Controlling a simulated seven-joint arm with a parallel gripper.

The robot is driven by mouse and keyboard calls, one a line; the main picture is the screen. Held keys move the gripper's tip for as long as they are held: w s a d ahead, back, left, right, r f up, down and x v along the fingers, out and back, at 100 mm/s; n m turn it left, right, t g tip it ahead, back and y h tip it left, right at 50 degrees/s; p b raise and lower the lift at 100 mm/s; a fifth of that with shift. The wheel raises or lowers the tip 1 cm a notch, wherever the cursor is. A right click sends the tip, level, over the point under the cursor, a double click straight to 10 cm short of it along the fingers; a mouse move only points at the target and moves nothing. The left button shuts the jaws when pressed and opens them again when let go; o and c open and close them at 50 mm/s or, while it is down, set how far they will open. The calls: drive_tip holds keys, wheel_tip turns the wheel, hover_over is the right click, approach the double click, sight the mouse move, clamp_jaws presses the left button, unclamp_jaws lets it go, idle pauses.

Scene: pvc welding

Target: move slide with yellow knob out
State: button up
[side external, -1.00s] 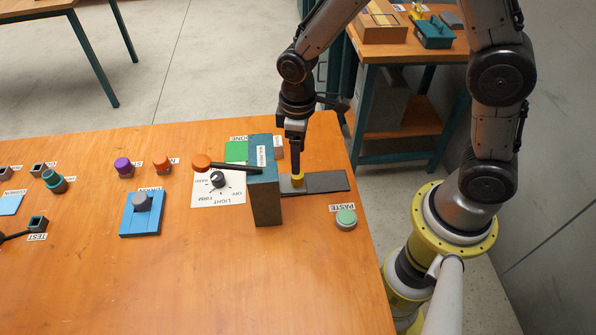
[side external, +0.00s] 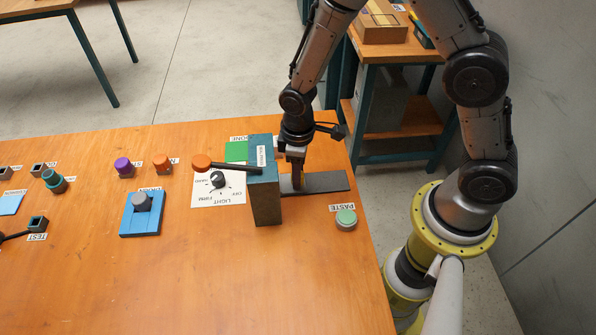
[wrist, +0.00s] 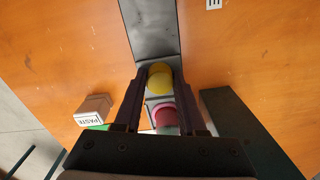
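The slide is a flat dark grey strip (side external: 326,181) on the table, running right from the foot of the teal post. It also shows as a grey track (wrist: 149,30) in the wrist view. The round yellow knob (wrist: 160,77) sits between the fingertips of my gripper (wrist: 161,74), one finger on each side. I cannot tell whether both fingers press on it. In the side view, my gripper (side external: 298,182) points down at the strip near the post and hides the knob.
The teal post (side external: 265,190) stands close left of my gripper, with an orange-ended lever (side external: 202,162) reaching left. A green PASTE button (side external: 346,218) is at the front right. A pink-red round piece (wrist: 164,115) shows between my fingers. The front table is clear.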

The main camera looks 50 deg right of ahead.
clamp_jaws()
drive_tip(key=shift+d, duration=0.1)
idle(1.0)
